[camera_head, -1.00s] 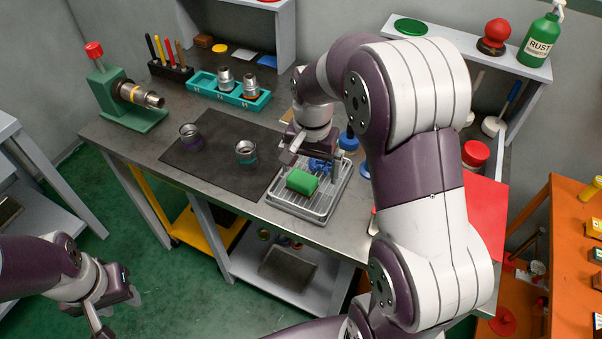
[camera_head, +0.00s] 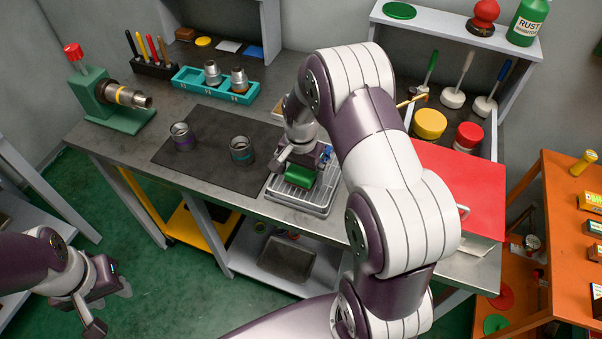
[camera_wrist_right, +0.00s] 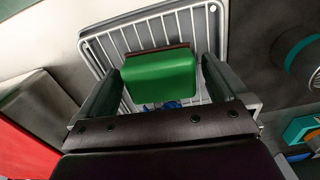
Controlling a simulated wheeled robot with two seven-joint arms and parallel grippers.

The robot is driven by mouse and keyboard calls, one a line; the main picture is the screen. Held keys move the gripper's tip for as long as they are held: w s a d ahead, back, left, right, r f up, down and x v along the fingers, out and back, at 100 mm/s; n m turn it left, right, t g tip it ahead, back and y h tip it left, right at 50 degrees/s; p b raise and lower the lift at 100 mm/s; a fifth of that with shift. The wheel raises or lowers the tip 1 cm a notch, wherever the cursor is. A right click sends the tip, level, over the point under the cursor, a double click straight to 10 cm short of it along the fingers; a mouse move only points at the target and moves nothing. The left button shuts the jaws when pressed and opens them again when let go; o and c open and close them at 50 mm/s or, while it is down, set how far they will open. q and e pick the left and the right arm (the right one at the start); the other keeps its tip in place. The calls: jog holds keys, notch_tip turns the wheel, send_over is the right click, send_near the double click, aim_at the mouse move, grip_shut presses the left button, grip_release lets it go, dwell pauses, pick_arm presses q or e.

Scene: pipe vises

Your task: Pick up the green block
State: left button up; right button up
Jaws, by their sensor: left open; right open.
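The green block (camera_head: 299,176) lies on a wire rack (camera_head: 284,196) in a grey tray on the workbench. My right gripper (camera_head: 301,162) is over the tray, at the block. In the right wrist view the green block (camera_wrist_right: 160,76) sits between the two open fingers of my right gripper (camera_wrist_right: 156,90), with a gap visible at the right finger and a narrow one at the left. A blue item (camera_wrist_right: 165,105) is partly hidden behind the block. My left gripper (camera_head: 104,303) is open and empty, away from the bench at the lower left.
A dark mat (camera_head: 213,148) with two metal pipe fittings lies left of the tray. A teal holder (camera_head: 214,88) and a green vise (camera_head: 118,113) stand farther back. A red box (camera_head: 462,188) stands to the right, partly behind my right arm.

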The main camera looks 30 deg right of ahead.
aim_at(301, 170)
jog(key=c, duration=1)
jog(key=shift+r, duration=0.6)
notch_tip(301, 170, up, 3)
jog(key=shift+b, duration=0.35)
jog(key=s+d+r+b, duration=0.1)
jog(key=s+d+r, duration=0.4)
jog(key=d, duration=0.5)
jog(key=shift+d+r, duration=0.25)
jog(key=shift+r, duration=0.7)
